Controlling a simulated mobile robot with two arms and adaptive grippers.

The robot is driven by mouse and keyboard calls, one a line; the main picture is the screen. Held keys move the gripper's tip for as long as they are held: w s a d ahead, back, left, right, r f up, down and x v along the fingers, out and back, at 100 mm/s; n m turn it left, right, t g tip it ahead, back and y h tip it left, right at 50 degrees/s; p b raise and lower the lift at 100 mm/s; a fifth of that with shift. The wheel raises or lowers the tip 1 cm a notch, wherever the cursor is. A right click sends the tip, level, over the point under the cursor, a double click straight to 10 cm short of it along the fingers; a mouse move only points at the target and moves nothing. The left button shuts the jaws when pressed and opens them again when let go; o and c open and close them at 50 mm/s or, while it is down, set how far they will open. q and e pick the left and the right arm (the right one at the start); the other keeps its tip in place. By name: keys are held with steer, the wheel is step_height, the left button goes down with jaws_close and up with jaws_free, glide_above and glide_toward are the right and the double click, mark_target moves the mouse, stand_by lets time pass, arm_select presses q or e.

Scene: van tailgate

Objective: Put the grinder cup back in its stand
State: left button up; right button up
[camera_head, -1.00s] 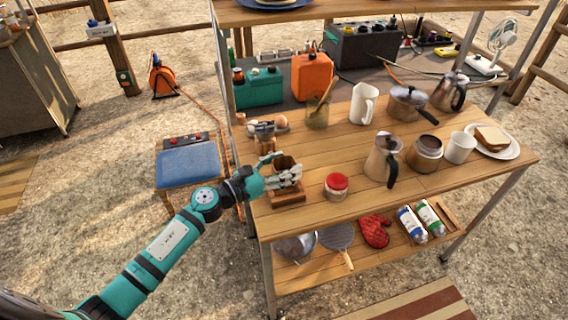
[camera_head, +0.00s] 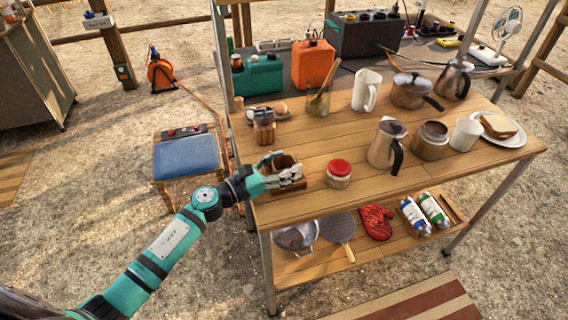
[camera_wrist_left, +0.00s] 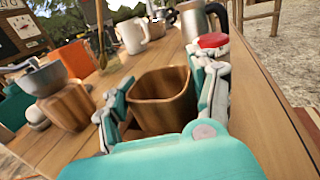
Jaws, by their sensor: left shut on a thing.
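The grinder cup is a squarish brown wooden cup, open at the top. It is between the fingers of my left gripper (camera_head: 283,177), which is shut on it, as the left wrist view shows the cup (camera_wrist_left: 162,100) close up. In the head view the fingers cover part of the cup (camera_head: 284,160). The wooden stand (camera_head: 290,192) is at the table's front left, directly below the cup. I cannot tell how far the cup sits inside it. My right gripper is not in view.
The grinder (camera_head: 264,128), with a metal top, stands behind the stand. A red-lidded jar (camera_head: 339,172) is just to its right. A moka pot (camera_head: 386,145) and a white mug (camera_head: 465,135) stand farther right. Bare tabletop (camera_head: 320,145) lies behind the jar.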

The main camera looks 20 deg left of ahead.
arm_select(q)
steer(key=o, duration=1.4)
steer(key=shift+o, duration=0.2)
steer(key=v, duration=1.2)
